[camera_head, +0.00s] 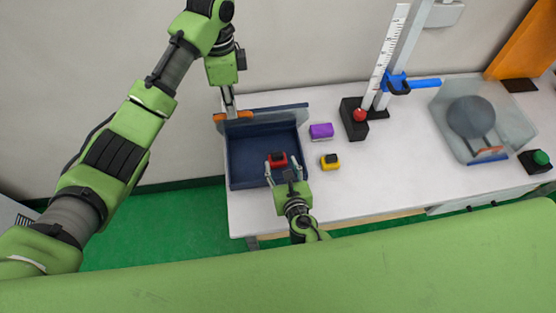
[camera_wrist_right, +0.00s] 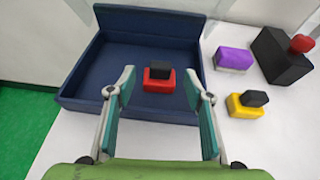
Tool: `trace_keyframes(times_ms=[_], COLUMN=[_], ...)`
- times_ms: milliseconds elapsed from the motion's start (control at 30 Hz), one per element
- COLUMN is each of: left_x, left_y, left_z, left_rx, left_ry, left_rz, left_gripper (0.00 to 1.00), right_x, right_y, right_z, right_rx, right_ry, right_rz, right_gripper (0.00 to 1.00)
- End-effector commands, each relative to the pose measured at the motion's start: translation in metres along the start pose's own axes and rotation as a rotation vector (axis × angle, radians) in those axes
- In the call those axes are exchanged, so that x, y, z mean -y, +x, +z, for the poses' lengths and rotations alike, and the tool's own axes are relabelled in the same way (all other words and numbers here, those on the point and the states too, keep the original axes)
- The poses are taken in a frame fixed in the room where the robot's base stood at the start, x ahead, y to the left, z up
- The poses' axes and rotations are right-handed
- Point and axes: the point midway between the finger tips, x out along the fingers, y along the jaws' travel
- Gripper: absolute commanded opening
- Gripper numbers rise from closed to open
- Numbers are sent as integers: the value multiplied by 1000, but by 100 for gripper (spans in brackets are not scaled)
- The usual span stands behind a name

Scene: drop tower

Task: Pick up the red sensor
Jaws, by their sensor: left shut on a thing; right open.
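The red sensor (camera_head: 277,159), a red block with a black top, sits inside the dark blue box (camera_head: 241,180), near its front wall. My right gripper (camera_head: 282,164) is open, with its fingers spread on either side of the sensor in the picture. In the right wrist view, the red sensor (camera_wrist_right: 158,86) appears between the open fingertips (camera_wrist_right: 159,80) without visible contact.
A purple block (camera_head: 321,131) and a yellow sensor (camera_head: 330,161) with a black top lie right of the box.

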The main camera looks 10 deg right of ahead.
Motion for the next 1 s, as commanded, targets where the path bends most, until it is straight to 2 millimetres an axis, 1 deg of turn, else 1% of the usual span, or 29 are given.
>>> trace_keyframes(times_ms=[33, 267, 500, 633, 767, 967, 1000], left_x=[4, 4, 4, 4, 4, 4, 4], left_y=[10, 10, 10, 10, 10, 10, 10], left_z=[4, 4, 4, 4, 4, 4, 4], left_rx=[6, 6, 6, 6, 6, 6, 6], left_ry=[-11, -12, -12, -12, -12, -12, -12], left_rz=[-6, -6, -6, -6, -6, -6, -6], left_gripper=[0, 0, 0, 0, 0, 0, 0], right_x=[0, 0, 1, 1, 2, 1, 1], right_y=[6, 18, 48, 59, 64, 64, 64], right_z=[-2, -3, -5, -5, -6, -6, -6], right_rx=[-1, -1, -1, -2, -3, -3, -3], right_ry=[0, 0, 0, 0, 2, 3, 2], right_rz=[0, 2, 2, 2, 2, 2, 2], right_gripper=[47, 47, 47, 47, 47, 47, 42])
